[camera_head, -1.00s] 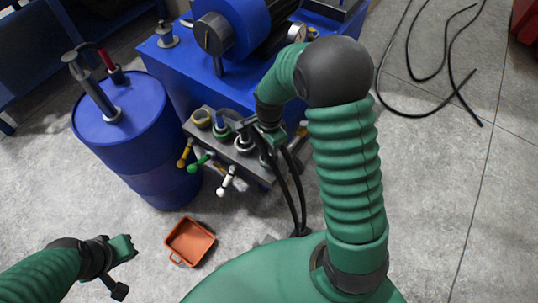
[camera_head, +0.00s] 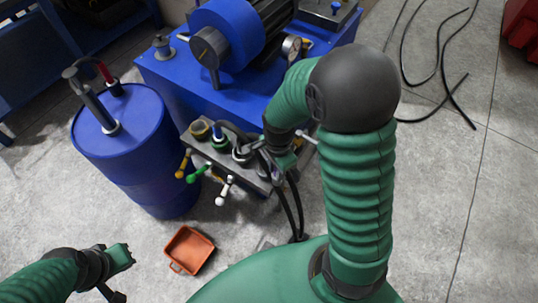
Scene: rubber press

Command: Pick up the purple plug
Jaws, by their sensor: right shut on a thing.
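The valve block (camera_head: 262,186), grey with coloured sockets and levers, stands at the front of the blue machine. A small blue-purple piece (camera_head: 218,132) shows at its green-ringed socket; I cannot tell for certain whether it is the purple plug. My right gripper (camera_head: 262,150) reaches over the right part of the block and is shut on a small plug-like thing. Fingers and hoses hide its colour. My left gripper (camera_head: 122,274) is open and empty at the lower left, away from the block.
A blue barrel (camera_head: 145,165) stands left of the block. The blue machine (camera_head: 180,75) rises behind it. An orange tray (camera_head: 188,250) lies on the floor in front. Yellow, green and white levers (camera_head: 225,190) stick out from the block. Black cables (camera_head: 440,75) lie at the upper right.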

